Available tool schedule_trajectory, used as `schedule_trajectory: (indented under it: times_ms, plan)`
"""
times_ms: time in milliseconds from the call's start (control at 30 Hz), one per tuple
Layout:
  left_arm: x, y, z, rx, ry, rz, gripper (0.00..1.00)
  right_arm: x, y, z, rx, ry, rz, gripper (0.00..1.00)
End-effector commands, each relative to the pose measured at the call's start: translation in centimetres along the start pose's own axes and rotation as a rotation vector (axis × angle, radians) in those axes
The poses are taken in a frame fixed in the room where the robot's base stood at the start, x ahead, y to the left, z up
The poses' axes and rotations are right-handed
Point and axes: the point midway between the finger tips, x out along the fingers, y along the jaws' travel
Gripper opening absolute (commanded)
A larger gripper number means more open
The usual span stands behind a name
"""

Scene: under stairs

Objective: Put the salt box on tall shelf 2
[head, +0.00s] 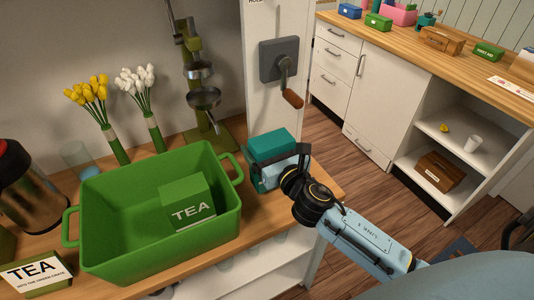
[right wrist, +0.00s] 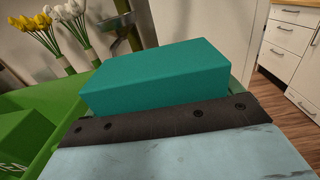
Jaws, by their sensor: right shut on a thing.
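A teal box (head: 272,147), which I take to be the salt box, stands at the right end of the wooden counter, just right of the green crate. No label on it can be read. My right gripper (head: 275,165) is shut on it, reaching in from the right. In the right wrist view the teal box (right wrist: 160,75) lies just beyond the dark finger edge and fills the middle. I cannot tell whether its underside touches the counter. My left gripper is in neither view. I cannot make out which shelf is tall shelf 2.
The green crate (head: 95,205) holds a green TEA box (head: 187,203). Behind stand flower vases, a green press (head: 205,100) and a white panel with a crank (head: 290,95). A TEA sign (head: 35,272) is at front left. Across the floor, a white cabinet (head: 375,85) has open shelves (head: 460,155).

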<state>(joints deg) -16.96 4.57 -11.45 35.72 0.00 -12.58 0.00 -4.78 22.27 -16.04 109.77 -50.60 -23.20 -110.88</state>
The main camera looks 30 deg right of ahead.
Motion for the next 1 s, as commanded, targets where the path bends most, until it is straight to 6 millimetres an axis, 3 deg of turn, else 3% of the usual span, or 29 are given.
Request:
schedule_trajectory:
  times_ms: [133, 367, 767, 800, 833, 1000]
  plan:
    - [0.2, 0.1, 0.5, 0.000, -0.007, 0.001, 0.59, 0.6, 0.0, -0.3, 0.001, -0.001, 0.001, 0.44]
    - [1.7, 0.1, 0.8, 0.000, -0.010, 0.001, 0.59, 0.5, 0.0, -3.5, 0.003, 0.000, -0.001, 0.44]
    - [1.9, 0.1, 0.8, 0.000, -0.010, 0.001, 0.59, 0.5, 0.0, -3.9, 0.000, -0.002, 0.001, 0.44]
    - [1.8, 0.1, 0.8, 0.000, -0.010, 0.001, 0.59, 0.5, 0.0, -3.9, 0.000, 0.001, 0.001, 0.96]
    - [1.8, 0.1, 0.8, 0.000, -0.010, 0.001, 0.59, 0.5, 0.0, -3.9, 0.000, 0.001, 0.001, 1.00]
    - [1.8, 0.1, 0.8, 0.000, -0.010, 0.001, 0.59, 0.5, 0.0, -3.8, 0.000, 0.001, 0.001, 1.00]
